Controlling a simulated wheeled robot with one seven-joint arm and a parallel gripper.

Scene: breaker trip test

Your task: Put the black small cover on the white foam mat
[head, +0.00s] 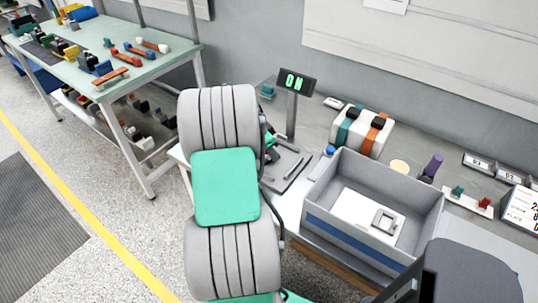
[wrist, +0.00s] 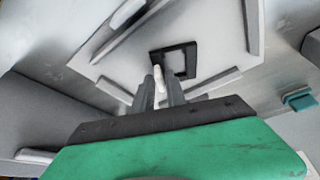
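The black small cover (wrist: 188,47), a square frame with an open middle, lies on a light grey tray (wrist: 215,30) in the wrist view. My gripper (wrist: 159,80) is right at the cover's near edge, its two dark fingers close together with a pale strip showing between them. Whether they touch the cover or grip anything is unclear. In the head view my arm hides the fingertips and the cover. The white foam mat (head: 352,207) lies inside a grey box, with a grey square frame (head: 385,221) on its right part.
The grey box (head: 428,215) has raised walls around the mat. The tray (head: 287,170) lies left of it, by the post of an ON display (head: 296,81). A striped case (head: 362,131) and a purple cylinder (head: 433,165) stand behind the box. A teal block (wrist: 299,100) is right of my gripper.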

